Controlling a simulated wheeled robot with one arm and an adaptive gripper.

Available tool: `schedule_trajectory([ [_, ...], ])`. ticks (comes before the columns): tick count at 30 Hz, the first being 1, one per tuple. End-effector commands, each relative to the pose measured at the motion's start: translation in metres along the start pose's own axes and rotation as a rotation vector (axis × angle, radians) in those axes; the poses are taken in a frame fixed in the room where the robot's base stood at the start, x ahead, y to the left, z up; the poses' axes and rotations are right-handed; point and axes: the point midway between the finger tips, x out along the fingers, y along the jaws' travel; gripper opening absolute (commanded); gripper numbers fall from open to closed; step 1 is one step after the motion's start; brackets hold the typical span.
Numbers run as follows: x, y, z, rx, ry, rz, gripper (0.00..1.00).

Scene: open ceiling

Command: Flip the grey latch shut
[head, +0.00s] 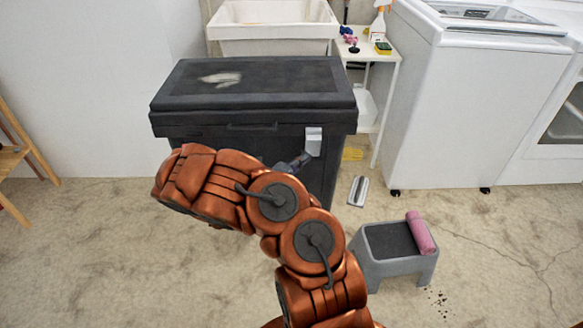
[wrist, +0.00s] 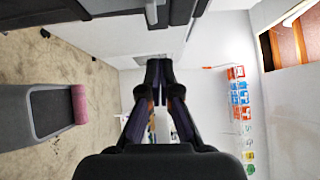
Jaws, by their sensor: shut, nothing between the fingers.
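The grey latch (head: 313,141) is a small light plate on the front of a black chest (head: 255,103), near its right end just under the lid. The lid looks down. I cannot tell whether the latch lies flat or stands out a little. My gripper (head: 301,161) is shut and empty, just below and left of the latch; whether it touches is unclear. In the wrist view my gripper (wrist: 159,66) has its fingertips together. A light grey piece, likely the latch (wrist: 151,12), shows at the top edge on the dark chest, apart from the fingertips.
A grey step stool (head: 392,246) with a rolled pink towel (head: 421,233) stands front right. A white washer (head: 465,105), a small white shelf (head: 377,55) and a white sink (head: 272,25) stand behind. A grey-white flat object (head: 358,191) lies on the floor.

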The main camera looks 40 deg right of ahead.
Motion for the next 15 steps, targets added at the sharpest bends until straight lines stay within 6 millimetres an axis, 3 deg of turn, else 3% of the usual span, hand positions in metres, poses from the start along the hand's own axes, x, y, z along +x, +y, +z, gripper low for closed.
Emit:
schedule_trajectory([
  [6,-0.029,-0.002,0.001,0.0,-0.002,0.001,0.0],
  [15,-0.054,-0.004,-0.001,0.0,0.002,0.0,0.0],
])
